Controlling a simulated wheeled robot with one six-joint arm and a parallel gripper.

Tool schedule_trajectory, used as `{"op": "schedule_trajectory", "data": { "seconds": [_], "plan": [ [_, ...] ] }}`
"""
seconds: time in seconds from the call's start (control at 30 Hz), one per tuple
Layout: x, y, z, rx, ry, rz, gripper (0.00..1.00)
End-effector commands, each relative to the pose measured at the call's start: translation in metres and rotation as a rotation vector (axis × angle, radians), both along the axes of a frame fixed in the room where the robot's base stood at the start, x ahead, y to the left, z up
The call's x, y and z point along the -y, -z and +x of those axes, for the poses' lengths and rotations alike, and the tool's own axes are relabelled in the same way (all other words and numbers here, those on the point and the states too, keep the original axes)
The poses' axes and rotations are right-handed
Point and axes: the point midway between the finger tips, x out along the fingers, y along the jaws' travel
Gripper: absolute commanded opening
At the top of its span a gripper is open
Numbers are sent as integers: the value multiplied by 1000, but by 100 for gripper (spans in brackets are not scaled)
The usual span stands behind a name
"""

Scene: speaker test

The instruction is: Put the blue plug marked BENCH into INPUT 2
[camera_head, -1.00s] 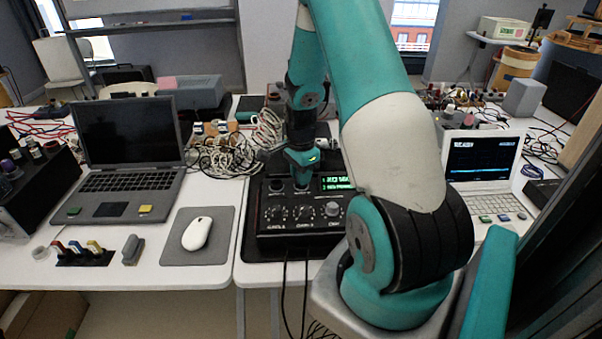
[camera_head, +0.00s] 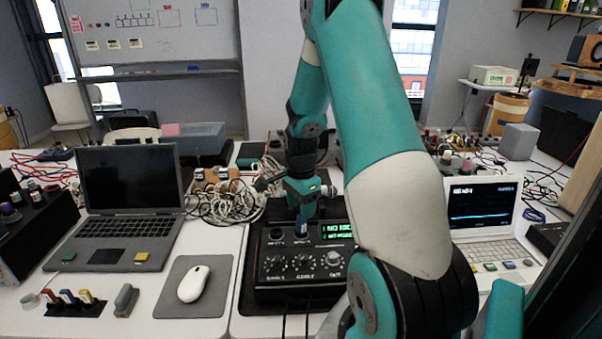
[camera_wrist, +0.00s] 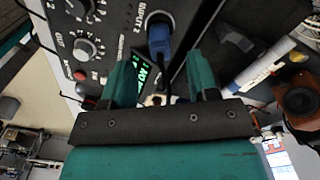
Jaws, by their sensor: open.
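A blue plug (camera_head: 301,226) stands in a socket on top of the black mixer box (camera_head: 300,291). In the wrist view, the blue plug (camera_wrist: 158,40) sits in the socket labelled INPUT 2, with a dark cable running back between my fingers. Its own marking cannot be read. My gripper (camera_head: 302,211) is open just above the plug. In the wrist view, the two teal fingers of my gripper (camera_wrist: 160,68) stand apart, with clear gaps on both sides of the plug's cable. The socket left of the plug looks empty in the head view.
The box's green display (camera_head: 338,230) shows two lines. A black rack (camera_head: 75,310) holds several coloured plugs at the front left. A laptop (camera_head: 130,182), a white mouse (camera_head: 193,283) on a grey mat, and a white laptop (camera_head: 484,215) stand nearby. Tangled cables lie behind the box.

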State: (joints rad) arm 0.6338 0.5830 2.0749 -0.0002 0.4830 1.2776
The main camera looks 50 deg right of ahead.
Motion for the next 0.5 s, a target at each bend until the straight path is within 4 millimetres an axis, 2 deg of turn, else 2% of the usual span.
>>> {"op": "schedule_trajectory", "data": {
  "seconds": [0.03, 0.2, 0.4, 0.5],
  "plan": [
    [1, -15, 1, 6, 0, -4, 54],
    [1, -59, 1, 6, 0, -4, 54],
    [1, -97, 0, 2, 0, -2, 54],
    [0, -109, 0, 2, 0, -2, 54]
  ]
}}
